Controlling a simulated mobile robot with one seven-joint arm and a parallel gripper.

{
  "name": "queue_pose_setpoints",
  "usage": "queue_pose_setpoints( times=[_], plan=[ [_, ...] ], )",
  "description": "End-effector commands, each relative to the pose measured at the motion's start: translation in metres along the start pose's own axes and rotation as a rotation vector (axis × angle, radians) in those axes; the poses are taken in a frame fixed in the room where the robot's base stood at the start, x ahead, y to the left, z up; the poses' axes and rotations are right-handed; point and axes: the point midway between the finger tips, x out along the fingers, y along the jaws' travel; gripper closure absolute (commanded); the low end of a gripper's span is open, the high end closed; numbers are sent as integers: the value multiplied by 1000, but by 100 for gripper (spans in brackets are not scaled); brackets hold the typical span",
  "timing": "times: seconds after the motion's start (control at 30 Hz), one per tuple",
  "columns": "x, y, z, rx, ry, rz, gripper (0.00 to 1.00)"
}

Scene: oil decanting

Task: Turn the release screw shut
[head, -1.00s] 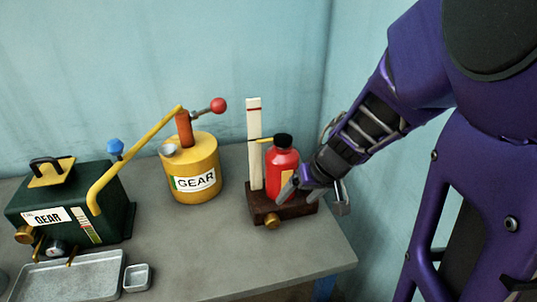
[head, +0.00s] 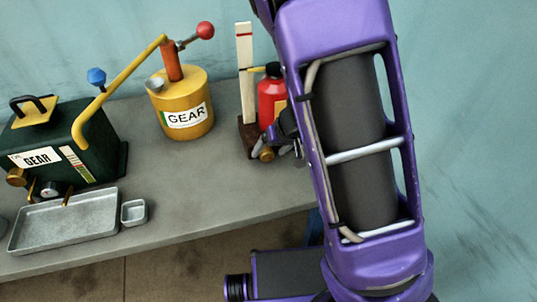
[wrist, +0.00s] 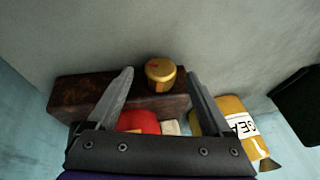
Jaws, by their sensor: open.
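The release screw appears as a round brass knob (head: 267,154) on the front of the dark brown base block (head: 247,132). The red bottle (head: 271,97) with a black cap stands upright on that block. In the wrist view, the knob (wrist: 160,72) shows between the fingers of my open gripper (wrist: 160,80), with gaps visible on both sides. I cannot tell how close the fingertips are to it in depth. In the head view my arm hides the right part of the block and much of my gripper. The red bottle shows partly behind my gripper in the wrist view (wrist: 138,121).
A white upright gauge strip (head: 245,75) rises beside the bottle. A yellow GEAR can (head: 182,105) with a red-knobbed lever stands to the left. Further left are a green GEAR box (head: 80,150), a metal tray (head: 95,215) and a small dish (head: 133,212).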

Motion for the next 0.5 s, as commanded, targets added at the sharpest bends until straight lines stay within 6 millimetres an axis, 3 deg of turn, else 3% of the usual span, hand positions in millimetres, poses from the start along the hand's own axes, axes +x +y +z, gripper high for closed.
queue_pose_setpoints(
  times=[0.13, 0.47, 0.5],
  plan=[
    [14, 0, 1, -2, -1, 0, 16],
    [15, 0, 0, -1, 0, -1, 16],
    [15, 0, 0, -1, 0, -1, 21]
  ],
)
